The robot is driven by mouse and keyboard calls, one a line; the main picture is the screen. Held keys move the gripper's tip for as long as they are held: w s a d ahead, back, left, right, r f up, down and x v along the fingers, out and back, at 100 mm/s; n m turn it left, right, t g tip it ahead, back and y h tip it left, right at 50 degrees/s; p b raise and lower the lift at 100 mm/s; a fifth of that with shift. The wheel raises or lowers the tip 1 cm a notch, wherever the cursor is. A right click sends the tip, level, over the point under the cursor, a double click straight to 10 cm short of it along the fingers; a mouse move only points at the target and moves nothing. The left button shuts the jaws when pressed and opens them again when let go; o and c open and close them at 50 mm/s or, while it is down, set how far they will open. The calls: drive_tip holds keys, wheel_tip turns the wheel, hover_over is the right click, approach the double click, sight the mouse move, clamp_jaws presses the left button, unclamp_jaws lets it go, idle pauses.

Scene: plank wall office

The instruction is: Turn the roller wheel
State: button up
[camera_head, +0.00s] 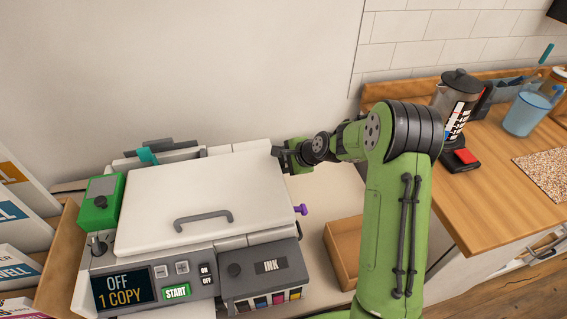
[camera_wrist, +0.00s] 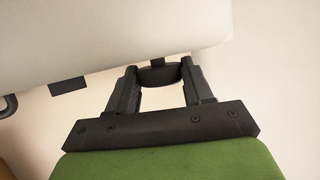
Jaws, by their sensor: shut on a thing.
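The copier (camera_head: 190,205) is a white machine with a closed lid and a grey front panel. My gripper (camera_head: 281,156) is at the back right corner of its lid. In the wrist view my gripper (camera_wrist: 159,70) has its two dark fingers on either side of a dark round wheel (camera_wrist: 158,78), which looks like the roller wheel on the copier's side. The fingers are shut on it. A short stem runs from the wheel up to the white body. In the head view the wheel is hidden by my gripper.
A purple knob (camera_head: 301,210) sticks out from the copier's right side. A green box (camera_head: 100,203) stands at its left. An open brown box (camera_head: 344,248) lies to the right. A wooden counter (camera_head: 490,190) holds a coffee press (camera_head: 457,105) and a blue cup (camera_head: 527,113).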

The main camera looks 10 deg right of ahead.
drive_tip(key=o, duration=1)
drive_tip(key=p+v, duration=0.3)
drive_tip(key=v, duration=1.2)
drive_tip(key=shift+s+r+p, duration=0.2)
drive_tip(key=shift+r+p, duration=0.2)
